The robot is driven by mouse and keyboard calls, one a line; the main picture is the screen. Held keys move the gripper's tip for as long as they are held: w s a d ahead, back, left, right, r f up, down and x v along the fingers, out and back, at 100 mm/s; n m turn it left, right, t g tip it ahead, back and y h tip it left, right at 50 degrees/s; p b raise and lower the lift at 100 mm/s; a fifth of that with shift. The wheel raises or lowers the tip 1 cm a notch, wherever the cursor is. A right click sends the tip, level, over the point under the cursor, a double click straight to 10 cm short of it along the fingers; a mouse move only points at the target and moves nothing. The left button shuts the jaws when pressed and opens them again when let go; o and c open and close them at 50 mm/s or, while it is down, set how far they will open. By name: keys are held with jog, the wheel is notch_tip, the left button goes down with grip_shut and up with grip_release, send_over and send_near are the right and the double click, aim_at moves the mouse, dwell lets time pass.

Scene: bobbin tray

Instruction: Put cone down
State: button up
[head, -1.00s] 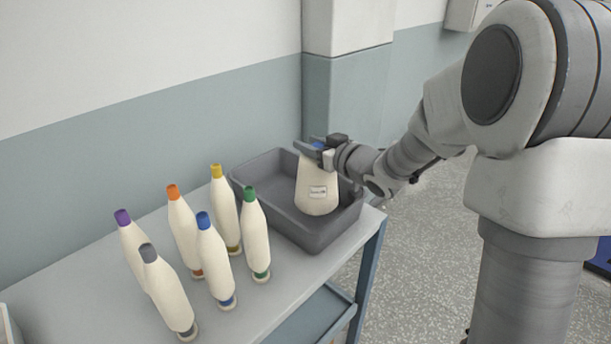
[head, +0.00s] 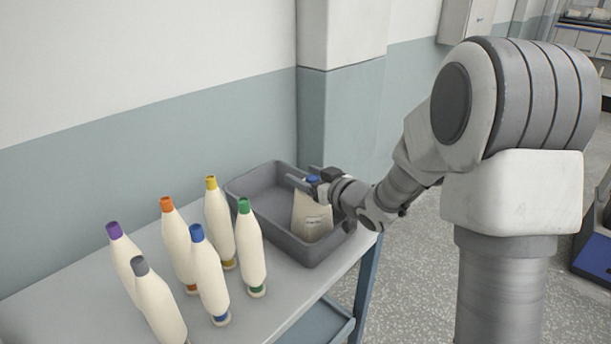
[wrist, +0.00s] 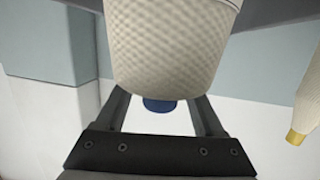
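The cream cone (head: 311,218) with a blue tip and a small label stands in the grey tray (head: 247,193), near its right end. Its base is hidden by the tray's front wall. My gripper (head: 304,177) is at the cone's tip, its fingers spread on either side of the blue top. In the wrist view the cone (wrist: 170,45) fills the upper middle, and the blue tip shows between my gripper's fingers (wrist: 159,105) with gaps on both sides.
Several cones with coloured tips stand on the table left of the tray, among them a green-tipped one (head: 250,245) close to its front wall. The tray's left part is empty. A wall and pillar (head: 340,110) stand behind.

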jog(key=shift+r, duration=0.2)
jog(key=p+v, duration=0.1)
jog(key=v, duration=1)
jog(key=shift+s+d+f, duration=0.1)
jog(key=shift+s+d, duration=0.05)
jog(key=shift+d, duration=0.05)
jog(key=s+d+r+m+g+h, duration=0.2)
jog(key=s+d+r+m+h, duration=0.3)
jog(key=s+d+h, duration=0.35)
jog(key=s+a+g, duration=0.1)
jog(key=s+g, duration=0.1)
jog(key=s, duration=0.6)
jog(key=s+a+f+m+g, duration=0.1)
jog(key=s+a+g, duration=0.1)
jog(key=s, duration=0.7)
jog(key=shift+a+m+g, duration=0.25)
jog(key=shift+m+g, duration=0.05)
jog(key=shift+g, duration=0.4)
